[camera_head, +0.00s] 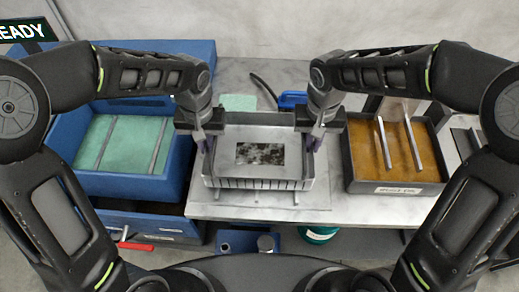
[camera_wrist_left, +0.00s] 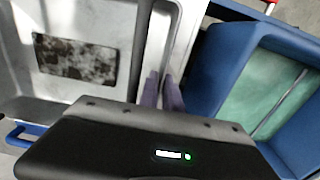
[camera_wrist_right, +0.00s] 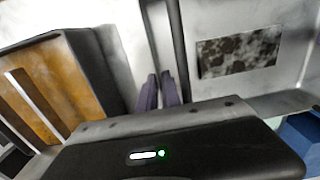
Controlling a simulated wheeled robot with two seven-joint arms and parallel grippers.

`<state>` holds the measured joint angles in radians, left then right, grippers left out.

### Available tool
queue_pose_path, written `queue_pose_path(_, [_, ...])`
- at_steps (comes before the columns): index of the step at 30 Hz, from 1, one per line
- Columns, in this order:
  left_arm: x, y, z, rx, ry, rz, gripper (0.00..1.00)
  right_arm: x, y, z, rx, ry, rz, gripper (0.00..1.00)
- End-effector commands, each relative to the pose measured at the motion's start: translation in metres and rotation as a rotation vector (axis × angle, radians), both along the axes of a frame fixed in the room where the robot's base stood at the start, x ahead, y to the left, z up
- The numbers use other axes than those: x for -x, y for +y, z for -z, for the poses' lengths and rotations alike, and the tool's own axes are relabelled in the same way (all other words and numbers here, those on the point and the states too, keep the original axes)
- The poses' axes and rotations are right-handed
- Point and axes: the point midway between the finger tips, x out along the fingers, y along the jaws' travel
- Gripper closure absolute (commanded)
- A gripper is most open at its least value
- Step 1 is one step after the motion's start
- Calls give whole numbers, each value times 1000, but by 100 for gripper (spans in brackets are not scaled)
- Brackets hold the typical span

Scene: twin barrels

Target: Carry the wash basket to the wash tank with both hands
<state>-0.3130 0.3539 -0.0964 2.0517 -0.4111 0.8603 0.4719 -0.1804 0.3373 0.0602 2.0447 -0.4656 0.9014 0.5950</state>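The wash basket (camera_head: 262,184) is an open silver metal box with a slotted front and a dark speckled plate on its floor. It is level, over a grey sheet on the bench; I cannot tell whether it touches. My left gripper (camera_head: 207,143) is at its left side, fingers close together on the side rim or handle; they also show in the left wrist view (camera_wrist_left: 162,92). My right gripper (camera_head: 314,141) is placed likewise at the right side, as in the right wrist view (camera_wrist_right: 159,91). The wash tank (camera_head: 178,176), blue with pale green liquid, stands left.
A dark-walled tray (camera_head: 395,187) of amber liquid with two bars stands on the bench at right. A blue-handled item (camera_head: 291,100) and a black cable lie behind the basket. A red handle (camera_head: 135,246) and a green container (camera_head: 319,235) are below the bench front.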

Motion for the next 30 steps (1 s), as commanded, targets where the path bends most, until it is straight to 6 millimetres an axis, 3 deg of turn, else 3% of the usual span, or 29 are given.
queue_pose_path(5, [0, 0, 0, 0, 0, 0, 100, 0, 0, 0, 0, 0, 0, 100])
queue_pose_path(30, [0, 0, -1, 0, -1, 0, 100, 0, 0, -1, 0, 0, 0, 100])
